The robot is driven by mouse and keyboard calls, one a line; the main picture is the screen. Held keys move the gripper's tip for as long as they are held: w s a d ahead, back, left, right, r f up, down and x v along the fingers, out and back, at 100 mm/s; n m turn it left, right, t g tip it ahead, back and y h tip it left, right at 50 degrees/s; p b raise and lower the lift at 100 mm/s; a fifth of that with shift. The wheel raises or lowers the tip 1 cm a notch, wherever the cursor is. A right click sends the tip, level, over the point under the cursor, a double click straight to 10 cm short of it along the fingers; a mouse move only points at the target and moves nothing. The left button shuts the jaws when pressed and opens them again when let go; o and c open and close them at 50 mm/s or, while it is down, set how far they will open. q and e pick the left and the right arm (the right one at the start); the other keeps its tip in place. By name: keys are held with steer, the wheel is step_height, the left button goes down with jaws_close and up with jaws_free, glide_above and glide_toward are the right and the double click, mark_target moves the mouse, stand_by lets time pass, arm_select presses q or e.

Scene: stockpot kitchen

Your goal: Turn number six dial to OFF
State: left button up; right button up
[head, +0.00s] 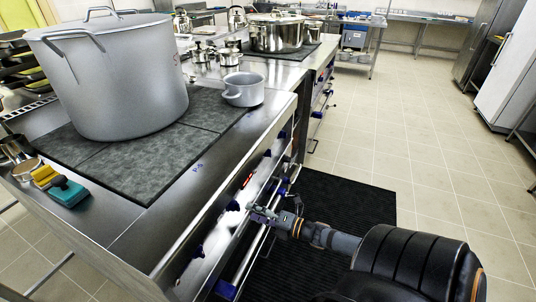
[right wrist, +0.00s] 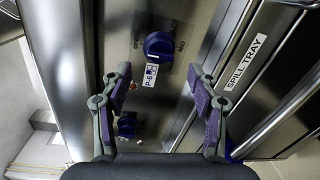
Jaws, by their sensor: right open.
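A blue dial (right wrist: 158,45) sits on the steel front panel in the right wrist view, with a white P-6 label (right wrist: 150,75) beside it. Small print flanks the dial on both sides; I cannot read its setting surely. My right gripper (right wrist: 160,78) is open and empty, its fingertips spread to either side of the label, with the dial beyond them. In the head view my right gripper (head: 258,212) is at the stove's front panel. My left gripper is not in view.
A second blue dial (right wrist: 126,125) lies nearer, between the fingers. A rail and a spill tray front (right wrist: 247,62) run along the right. A large stockpot (head: 115,85) and a small pot (head: 243,89) stand on the stove top. A black mat (head: 345,200) covers the floor.

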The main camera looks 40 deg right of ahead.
steer(key=v, duration=0.6)
stand_by(0.4)
steer(key=s+d+f+m+g+h, duration=0.2)
steer(key=s+d+f+m+h, duration=0.15)
steer(key=f, duration=0.45)
steer(key=s+d+f+m+g+h, duration=0.1)
steer(key=s+d+f+m+h, duration=0.15)
steer(key=f+m, duration=0.35)
steer(key=s+d+f+m+g+h, duration=0.2)
steer(key=d+f+m, duration=0.15)
steer(key=f, duration=0.55)
steer(key=s+a+f+m+g, duration=0.45)
steer(key=s+f, duration=0.35)
steer(key=f, duration=0.3)
steer(key=s+a+f+m+g, duration=0.55)
steer(key=s+a+f, duration=0.35)
steer(key=s+a, duration=0.2)
step_height(320, 180, up, 13)
steer(key=s+a+m+y+p, duration=0.1)
steer(key=s+a+p, duration=0.1)
steer(key=p, duration=1.2)
steer(key=shift+s+a, duration=0.2)
steer(key=shift+s, duration=0.25)
